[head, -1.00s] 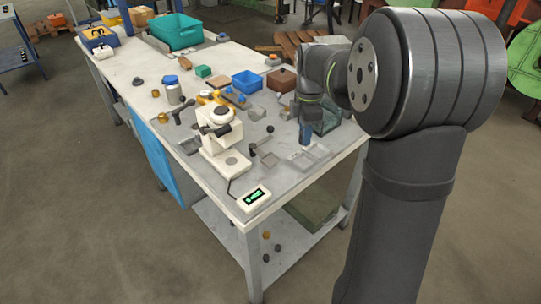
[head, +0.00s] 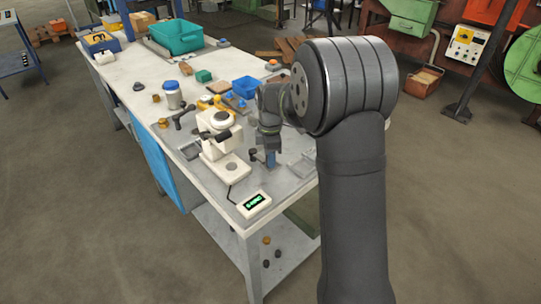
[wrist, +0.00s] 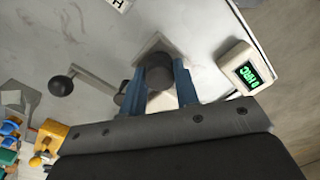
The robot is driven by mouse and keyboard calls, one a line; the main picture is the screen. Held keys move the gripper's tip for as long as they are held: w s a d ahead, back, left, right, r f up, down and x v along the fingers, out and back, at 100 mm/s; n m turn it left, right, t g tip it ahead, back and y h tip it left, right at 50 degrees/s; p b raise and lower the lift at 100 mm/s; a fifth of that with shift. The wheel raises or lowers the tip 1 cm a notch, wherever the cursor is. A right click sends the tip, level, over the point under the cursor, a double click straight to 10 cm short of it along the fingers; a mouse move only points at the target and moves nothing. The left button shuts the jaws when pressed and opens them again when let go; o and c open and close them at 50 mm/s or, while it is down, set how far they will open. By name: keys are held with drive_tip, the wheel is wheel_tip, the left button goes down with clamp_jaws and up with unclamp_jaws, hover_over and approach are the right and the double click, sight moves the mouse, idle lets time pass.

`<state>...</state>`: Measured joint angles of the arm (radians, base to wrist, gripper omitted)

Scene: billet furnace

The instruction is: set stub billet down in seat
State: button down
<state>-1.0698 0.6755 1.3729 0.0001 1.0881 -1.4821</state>
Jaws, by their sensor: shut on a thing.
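My gripper (wrist: 159,90) has two blue fingers shut on a short dark cylinder, the stub billet (wrist: 158,72). In the head view my gripper (head: 270,160) points down over the table just right of the white tester, and the billet is too small to make out there. In the wrist view a grey square plate (wrist: 152,46) shows on the table behind the billet; I cannot tell whether it is the seat. I cannot tell the billet's height above the table.
The white tester (head: 224,165) stands left of my gripper, with its green-lit display box (head: 254,204) in front. A black-knobbed handle (wrist: 61,86) lies left of the fingers. A blue bin (head: 245,87) and white jar (head: 174,95) stand farther back.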

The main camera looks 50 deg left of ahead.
drive_tip(key=c, duration=1.1)
unclamp_jaws()
drive_tip(key=shift+f, duration=0.1)
wheel_tip(320, 180, up, 12)
wheel_tip(320, 180, down, 12)
drive_tip(key=shift+f, duration=0.1)
wheel_tip(320, 180, up, 3)
drive_tip(key=shift+f, duration=0.1)
drive_tip(key=shift+r, duration=0.5)
